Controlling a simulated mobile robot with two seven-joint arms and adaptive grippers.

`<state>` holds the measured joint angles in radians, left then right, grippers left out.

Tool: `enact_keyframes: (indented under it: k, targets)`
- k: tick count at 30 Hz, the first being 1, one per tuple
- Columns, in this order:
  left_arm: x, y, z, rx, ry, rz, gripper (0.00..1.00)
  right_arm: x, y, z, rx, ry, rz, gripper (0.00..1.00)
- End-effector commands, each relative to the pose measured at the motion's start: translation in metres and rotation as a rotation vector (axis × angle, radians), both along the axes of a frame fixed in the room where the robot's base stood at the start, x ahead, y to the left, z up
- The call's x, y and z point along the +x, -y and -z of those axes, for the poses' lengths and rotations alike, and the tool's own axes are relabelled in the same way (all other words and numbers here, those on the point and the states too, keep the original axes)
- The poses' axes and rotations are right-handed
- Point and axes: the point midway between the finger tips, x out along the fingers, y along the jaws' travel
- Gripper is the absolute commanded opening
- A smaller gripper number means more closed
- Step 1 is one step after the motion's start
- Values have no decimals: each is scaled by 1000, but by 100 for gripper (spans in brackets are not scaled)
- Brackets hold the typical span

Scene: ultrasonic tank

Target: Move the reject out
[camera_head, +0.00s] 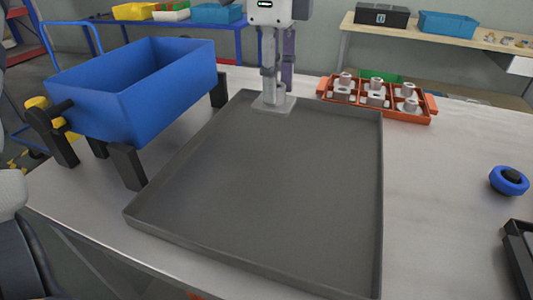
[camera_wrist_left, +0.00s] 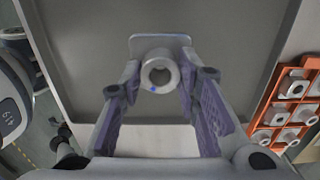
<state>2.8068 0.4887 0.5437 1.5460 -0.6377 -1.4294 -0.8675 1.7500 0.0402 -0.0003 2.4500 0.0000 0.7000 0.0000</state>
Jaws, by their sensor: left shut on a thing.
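A grey metal part (camera_head: 273,103), with a flat square base and a round hollow post, is at the back of the large dark grey tray (camera_head: 270,190). My left gripper (camera_head: 273,75) is above it, shut on its post. Several similar grey parts stand in an orange crate (camera_head: 432,106), right of the tray. My right gripper is not in view.
A blue tank (camera_head: 150,95) on dark legs, with a yellow and black fitting (camera_head: 48,112), stands left of the tray. A blue ring-shaped object with a black centre (camera_head: 509,180) lies at the right. The tray's middle and front are clear.

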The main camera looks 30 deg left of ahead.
Motion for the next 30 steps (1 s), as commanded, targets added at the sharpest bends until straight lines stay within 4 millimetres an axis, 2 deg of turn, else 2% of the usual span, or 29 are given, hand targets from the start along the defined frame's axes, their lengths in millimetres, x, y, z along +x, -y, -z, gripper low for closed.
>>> enact_keyframes:
  k: [6,14,15,18,26,30]
  targets:
    - [0,0,21,-1,0,0,0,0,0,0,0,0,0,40]
    - [0,0,24,-1,2,0,0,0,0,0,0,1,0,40]
    - [0,0,24,-1,2,0,32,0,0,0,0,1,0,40]
    - [0,0,24,-1,2,0,53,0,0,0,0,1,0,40]
    - [0,0,24,-1,1,0,53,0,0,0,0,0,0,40]
    - [1,0,10,1,5,-1,53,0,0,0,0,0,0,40]
